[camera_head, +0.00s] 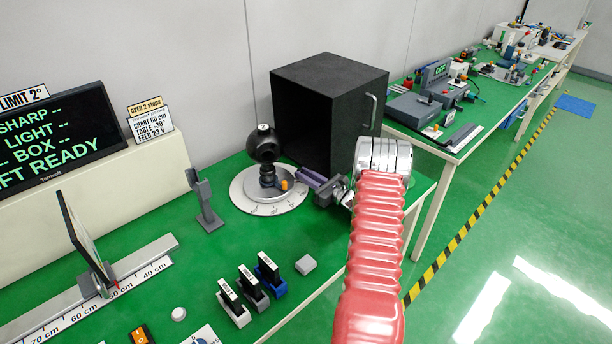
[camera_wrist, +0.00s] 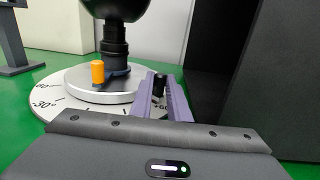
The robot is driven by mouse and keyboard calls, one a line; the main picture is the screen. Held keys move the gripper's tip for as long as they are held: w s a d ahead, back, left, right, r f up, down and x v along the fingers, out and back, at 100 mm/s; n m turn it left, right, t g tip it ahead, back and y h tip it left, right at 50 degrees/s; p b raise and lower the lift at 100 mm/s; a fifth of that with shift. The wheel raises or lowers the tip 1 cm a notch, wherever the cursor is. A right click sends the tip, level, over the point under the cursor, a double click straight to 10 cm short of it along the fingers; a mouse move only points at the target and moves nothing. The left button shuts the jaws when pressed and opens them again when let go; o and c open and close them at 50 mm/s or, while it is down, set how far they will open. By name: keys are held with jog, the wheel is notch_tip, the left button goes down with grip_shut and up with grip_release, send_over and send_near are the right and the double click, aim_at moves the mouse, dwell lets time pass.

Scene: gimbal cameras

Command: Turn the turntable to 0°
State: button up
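The turntable is a silver disc on a white dial (camera_head: 247,196) with degree marks, and carries a black ball-shaped device (camera_head: 264,146). An orange peg (camera_head: 284,185) stands on the disc's rim. In the wrist view, the peg (camera_wrist: 98,72) is left of my fingers, near the dial's -30° mark, and the dial (camera_wrist: 45,103) is partly hidden by my gripper. My gripper (camera_head: 311,182) has purple fingers at the dial's right edge, apart from the peg. In the wrist view, my gripper (camera_wrist: 160,88) shows a gap between the fingers, with a small dark part near the tips.
A black open-fronted box (camera_head: 325,110) stands close behind and right of the turntable. A grey upright stand (camera_head: 204,200) is to its left. Several small switches (camera_head: 249,284) sit in front. Green bench shows between the stand and the switches.

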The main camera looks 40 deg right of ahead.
grip_shut()
jog(key=shift+d, duration=0.25)
jog(key=shift+a, duration=0.2)
